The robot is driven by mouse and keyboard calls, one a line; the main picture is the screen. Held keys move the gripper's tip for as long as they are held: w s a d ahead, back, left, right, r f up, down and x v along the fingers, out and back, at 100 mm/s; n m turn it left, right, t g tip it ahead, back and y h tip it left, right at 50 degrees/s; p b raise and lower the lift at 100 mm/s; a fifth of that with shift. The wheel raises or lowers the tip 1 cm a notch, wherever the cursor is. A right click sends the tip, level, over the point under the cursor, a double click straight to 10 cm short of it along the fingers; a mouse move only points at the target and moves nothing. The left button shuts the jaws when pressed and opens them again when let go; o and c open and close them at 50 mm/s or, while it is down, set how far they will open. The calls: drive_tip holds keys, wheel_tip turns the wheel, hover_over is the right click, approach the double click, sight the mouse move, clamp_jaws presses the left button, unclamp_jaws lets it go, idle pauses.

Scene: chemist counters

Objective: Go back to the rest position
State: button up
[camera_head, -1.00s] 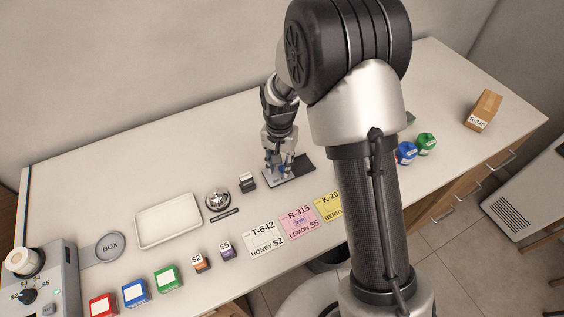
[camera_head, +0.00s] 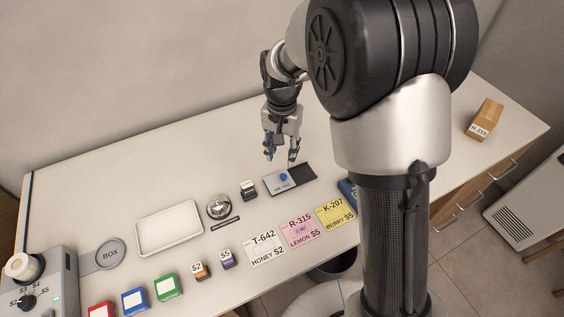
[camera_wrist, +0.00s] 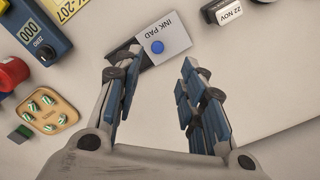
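My gripper (camera_head: 281,157) is above the counter (camera_head: 120,185), at the back edge near the ink pad. Its fingers are spread apart with nothing between them; the wrist view shows the open fingers (camera_wrist: 160,95) too. The ink pad (camera_head: 270,187) lies flat on the counter, grey with a dark end and a round blue knob (camera_head: 283,177). In the wrist view the ink pad (camera_wrist: 174,38) sits beyond the fingertips, apart from them. My arm hides part of the counter's right side in the head view.
A date stamp (camera_head: 249,190), a bell (camera_head: 219,206) and a white tray (camera_head: 140,241) stand left of the ink pad. Three price cards (camera_head: 265,248) lie in front. A cardboard box (camera_head: 486,116) stands at the far right. The back left counter is clear.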

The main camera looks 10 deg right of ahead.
drive_tip(key=shift+r, duration=1.15)
drive_tip(key=s+d+r+n+t, duration=0.2)
drive_tip(key=s+d+r, duration=0.2)
drive_tip(key=s+r, duration=0.75)
drive_tip(key=s+d+r+n+t, duration=0.2)
drive_tip(key=s+n, duration=0.1)
drive_tip(key=s, duration=1.1)
drive_tip(key=shift+d+r+t, duration=0.15)
drive_tip(key=shift+d+t, duration=0.1)
drive_tip(key=shift+t, duration=0.05)
drive_tip(key=shift+s, duration=0.1)
drive_tip(key=shift+c, duration=0.4)
idle(0.3)
